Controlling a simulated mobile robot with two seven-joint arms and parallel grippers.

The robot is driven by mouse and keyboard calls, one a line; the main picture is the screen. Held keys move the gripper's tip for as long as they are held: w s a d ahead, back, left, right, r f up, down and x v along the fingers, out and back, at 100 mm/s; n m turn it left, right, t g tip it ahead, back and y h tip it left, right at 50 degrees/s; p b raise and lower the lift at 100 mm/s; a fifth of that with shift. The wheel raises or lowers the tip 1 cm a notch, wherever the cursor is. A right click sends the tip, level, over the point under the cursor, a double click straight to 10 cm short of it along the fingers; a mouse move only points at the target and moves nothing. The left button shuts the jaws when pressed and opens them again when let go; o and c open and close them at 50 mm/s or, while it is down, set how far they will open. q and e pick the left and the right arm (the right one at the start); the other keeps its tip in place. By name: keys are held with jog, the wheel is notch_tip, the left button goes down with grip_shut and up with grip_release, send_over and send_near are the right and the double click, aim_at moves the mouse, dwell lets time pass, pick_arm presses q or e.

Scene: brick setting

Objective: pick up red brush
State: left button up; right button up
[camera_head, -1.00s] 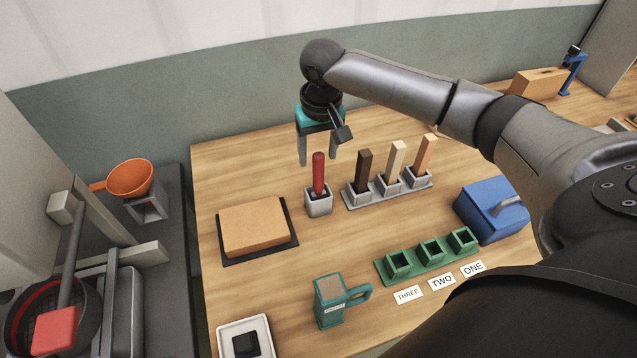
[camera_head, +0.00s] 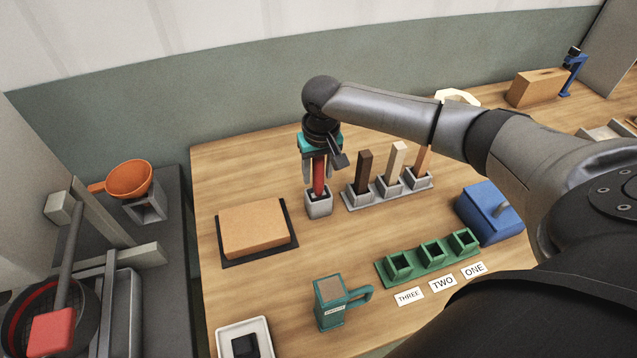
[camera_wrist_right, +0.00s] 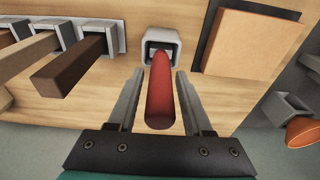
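The red brush (camera_head: 319,176) stands upright in a small grey holder (camera_head: 318,207) on the wooden table. In the right wrist view the red brush (camera_wrist_right: 160,92) rises out of the grey holder (camera_wrist_right: 162,42) and lies between the two fingers. My right gripper (camera_head: 317,183) has come down over the brush from above. In the right wrist view my right gripper (camera_wrist_right: 160,88) is open, with a gap between the brush and each finger. The brush's lower end is hidden inside the holder. My left gripper is not in view.
A grey rack (camera_head: 392,193) with brown and tan sticks stands just right of the brush. A tan block (camera_head: 252,226) on a dark mat lies to the left. Green holders (camera_head: 431,252), a teal mug (camera_head: 329,303) and a blue box (camera_head: 488,212) are nearer the front.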

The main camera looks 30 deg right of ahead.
grip_shut()
jog(key=shift+r, duration=0.1)
dwell(0.4)
